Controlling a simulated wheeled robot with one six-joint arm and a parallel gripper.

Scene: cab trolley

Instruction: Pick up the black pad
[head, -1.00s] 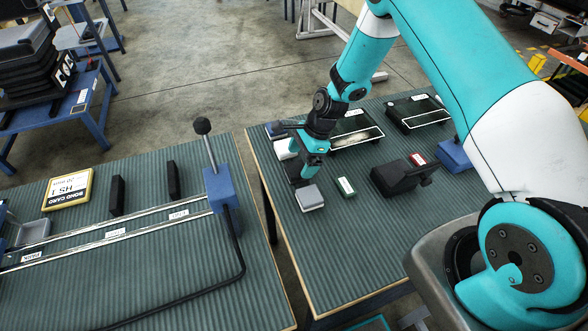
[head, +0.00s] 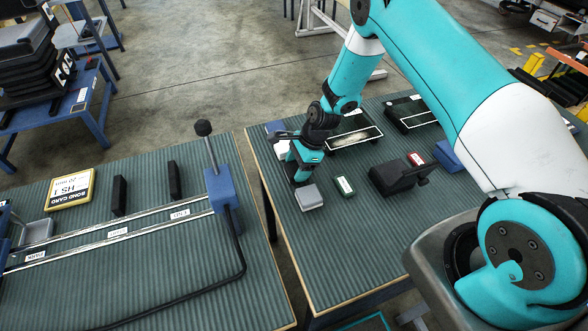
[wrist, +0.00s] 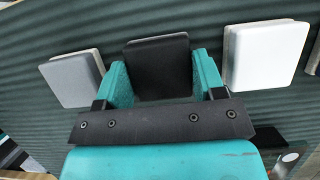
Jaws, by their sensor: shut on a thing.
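The black pad (wrist: 158,66) is a flat dark block with rounded edges. In the wrist view it sits between the two teal fingers of my gripper (wrist: 162,75), which is shut on it. In the head view my gripper (head: 301,179) is low over the right table, between a grey pad in front and a white pad behind. The pad is mostly hidden there by the gripper. I cannot tell whether the pad is clear of the table.
The grey pad (head: 308,197) and white pad (head: 282,150) stand close on either side. A small green box (head: 344,187) and a black block with a handle (head: 392,178) are to the right. Black trays (head: 355,138) lie behind. The table's front stretch is clear.

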